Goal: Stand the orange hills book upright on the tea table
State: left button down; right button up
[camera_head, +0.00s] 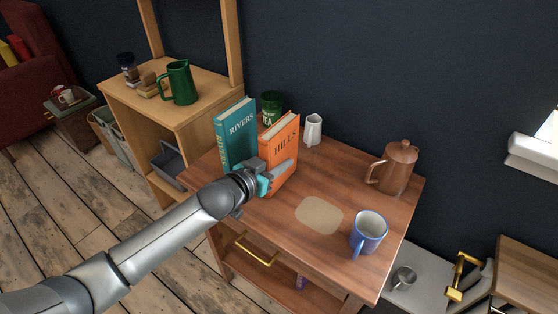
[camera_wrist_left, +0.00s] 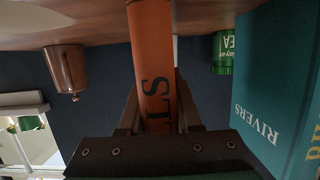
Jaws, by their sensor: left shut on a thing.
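The orange hills book (camera_head: 282,142) stands upright on the wooden tea table (camera_head: 270,214), right of the teal rivers book (camera_head: 237,135). My left gripper (camera_head: 276,177) is shut on the orange hills book, low on its spine side. In the left wrist view, the orange spine (camera_wrist_left: 153,60) lies between the two fingers (camera_wrist_left: 156,115), and that picture is upside down. The teal rivers book (camera_wrist_left: 275,90) shows at its right edge, apart from the orange one. The orange book's lower end meets the table surface as far as I can see. My right gripper is not in view.
On the table, a green tea tin (camera_head: 271,105) and small white pitcher (camera_head: 313,129) stand behind the books. A brown pot (camera_head: 397,167) and blue mug (camera_head: 369,232) stand at the right. A pale mat (camera_head: 319,215) lies in the middle. A wooden shelf (camera_head: 190,115) adjoins at left.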

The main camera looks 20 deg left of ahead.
pick_arm(q)
jog(key=shift+f, duration=0.2)
dwell(0.3)
jog(key=c, duration=0.6)
grip_release()
jog(key=shift+o, duration=0.4)
jog(key=shift+f, duration=0.15)
jog(key=shift+s, duration=0.1)
jog(key=shift+s+a+p, duration=0.3)
jog(key=shift+s+p, duration=0.15)
jog(key=shift+s, duration=0.3)
jog(key=shift+s+a+p, duration=0.25)
jog(key=shift+s+p, duration=0.2)
jog(key=shift+s, duration=0.25)
jog(key=shift+s+a+p, duration=0.35)
jog(key=shift+s+p, duration=0.15)
jog(key=shift+s, duration=0.4)
jog(key=shift+s+a+p, duration=0.3)
jog(key=shift+s+p, duration=0.2)
jog(key=shift+s, duration=0.45)
jog(key=shift+s+a+p, duration=0.35)
jog(key=shift+s+p, duration=0.15)
jog(key=shift+s, duration=0.4)
